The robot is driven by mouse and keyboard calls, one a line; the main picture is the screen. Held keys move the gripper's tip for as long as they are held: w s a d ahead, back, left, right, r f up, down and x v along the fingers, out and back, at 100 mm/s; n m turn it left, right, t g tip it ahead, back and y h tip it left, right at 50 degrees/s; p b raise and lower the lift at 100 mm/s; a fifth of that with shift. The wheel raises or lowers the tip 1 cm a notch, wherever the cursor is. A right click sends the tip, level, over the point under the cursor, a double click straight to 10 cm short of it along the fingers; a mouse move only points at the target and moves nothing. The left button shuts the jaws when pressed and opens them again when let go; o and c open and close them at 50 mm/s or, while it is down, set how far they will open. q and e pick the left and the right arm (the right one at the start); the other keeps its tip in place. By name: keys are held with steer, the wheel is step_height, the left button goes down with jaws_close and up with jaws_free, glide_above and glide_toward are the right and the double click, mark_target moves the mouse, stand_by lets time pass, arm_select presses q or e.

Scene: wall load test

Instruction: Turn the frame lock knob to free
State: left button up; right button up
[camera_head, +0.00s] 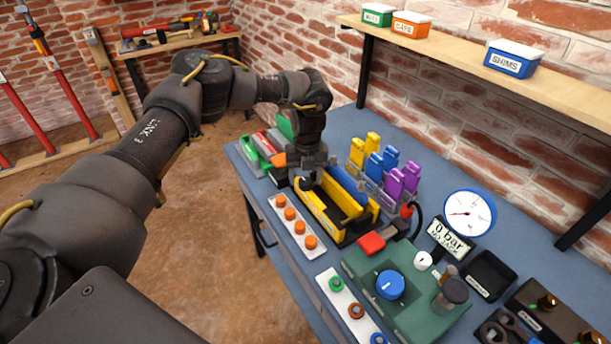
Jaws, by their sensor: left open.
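A green box (360,262) stands on the blue bench at lower right. On its top are a large blue knob (390,285) with a pale pointer mark and a smaller white knob (423,260). I cannot read a label that tells which is the frame lock knob. My left gripper (306,184) points down at the far left end of a yellow-and-black tray (336,212), well apart from both knobs. It is open; its fingertips are partly hard to make out against the dark tray. My right gripper is not in view.
A red block (371,243) and a dark-capped post (454,291) sit at the green box. A gauge (469,213) and a "0 bar" display (450,238) stand behind. A strip of orange buttons (298,227) lies in front of the tray. A shelf (480,55) overhangs the back.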

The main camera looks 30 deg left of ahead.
arm_select(q)
steer(key=shift+f, duration=0.35)
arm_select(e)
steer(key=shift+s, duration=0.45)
arm_select(q)
steer(key=c, duration=1)
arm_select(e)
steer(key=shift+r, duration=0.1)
arm_select(q)
steer(key=shift+r+n, duration=0.1)
steer(key=shift+n, duration=0.3)
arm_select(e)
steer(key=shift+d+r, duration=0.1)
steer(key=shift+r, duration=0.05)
arm_select(q)
steer(key=n+p, duration=0.2)
steer(key=n, duration=0.2)
steer(key=n+p, duration=0.3)
steer(key=n, duration=0.1)
steer(key=shift+r, duration=0.1)
steer(key=n+p, duration=0.3)
steer(key=n, duration=0.2)
steer(key=shift+a+p, duration=0.1)
steer(key=shift+p, duration=0.2)
steer(key=shift+n+p, duration=1.55)
steer(key=shift+n, duration=0.45)
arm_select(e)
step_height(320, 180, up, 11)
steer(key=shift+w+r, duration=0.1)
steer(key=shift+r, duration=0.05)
